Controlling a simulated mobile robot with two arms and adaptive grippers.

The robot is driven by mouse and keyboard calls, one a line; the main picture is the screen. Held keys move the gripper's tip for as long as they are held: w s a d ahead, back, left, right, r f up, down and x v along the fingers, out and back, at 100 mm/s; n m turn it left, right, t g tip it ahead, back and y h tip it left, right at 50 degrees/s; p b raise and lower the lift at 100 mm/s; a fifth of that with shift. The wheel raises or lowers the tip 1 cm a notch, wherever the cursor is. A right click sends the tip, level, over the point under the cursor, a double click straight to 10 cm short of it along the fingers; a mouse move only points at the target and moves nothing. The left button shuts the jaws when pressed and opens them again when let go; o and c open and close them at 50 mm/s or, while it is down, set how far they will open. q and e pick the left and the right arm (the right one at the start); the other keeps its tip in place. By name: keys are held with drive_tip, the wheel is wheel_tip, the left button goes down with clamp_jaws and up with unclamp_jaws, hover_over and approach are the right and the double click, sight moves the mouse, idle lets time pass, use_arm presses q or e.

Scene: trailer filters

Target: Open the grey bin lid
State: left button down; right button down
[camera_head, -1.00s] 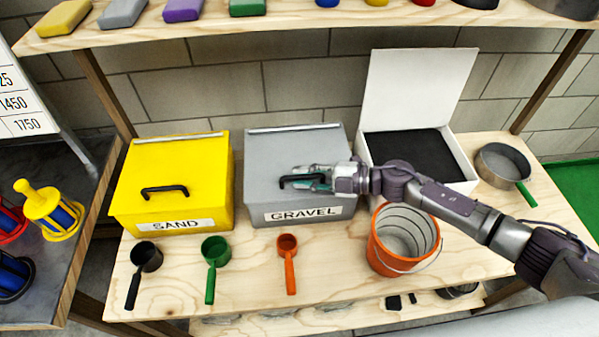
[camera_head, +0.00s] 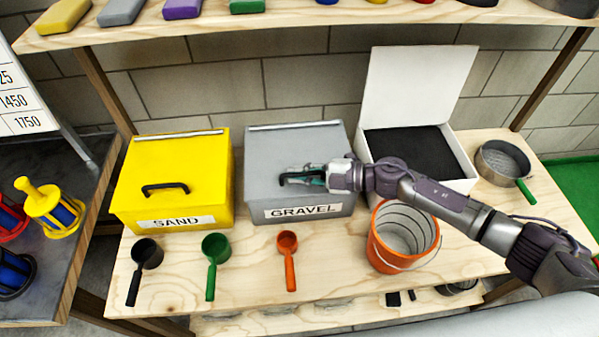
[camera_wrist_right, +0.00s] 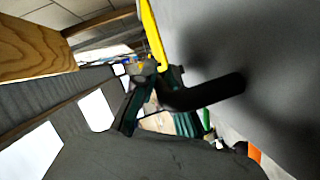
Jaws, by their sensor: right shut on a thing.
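The grey bin (camera_head: 296,150) labelled GRAVEL stands on the wooden workbench between the yellow bin and the white box. Its sloped lid is down and has a black handle (camera_head: 284,180). My right gripper (camera_head: 304,178) comes in from the right and is shut on this handle. In the right wrist view, the black handle (camera_wrist_right: 208,94) runs from the grey lid surface (camera_wrist_right: 275,60) to the fingers of my right gripper (camera_wrist_right: 160,85). The fingers partly hide the handle in the head view. My left gripper is not in view.
A yellow SAND bin (camera_head: 180,160) stands left of the grey bin. An open white box (camera_head: 415,85) with dark contents is at its right. An orange bucket (camera_head: 388,252) stands under my right arm. Three scoops lie in front, including an orange one (camera_head: 288,243). A shelf (camera_head: 300,18) runs above.

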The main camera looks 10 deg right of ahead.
drive_tip(key=shift+m+g+h, duration=0.3)
drive_tip(key=shift+m+g, duration=0.2)
drive_tip(key=shift+m, duration=0.4)
drive_tip(key=r+p, duration=0.1)
drive_tip(key=p, duration=0.1)
drive_tip(key=w+r+p, duration=0.1)
drive_tip(key=r+p, duration=0.3)
drive_tip(key=p, duration=0.1)
drive_tip(key=shift+w+r, duration=0.15)
drive_tip(key=shift+w, duration=0.1)
drive_tip(key=w+r+m+g+p, duration=0.1)
drive_tip(key=w+r+m+p, duration=0.1)
drive_tip(key=w+r+p, duration=0.2)
drive_tip(key=shift+r+p, duration=0.45)
drive_tip(key=shift+r, duration=0.25)
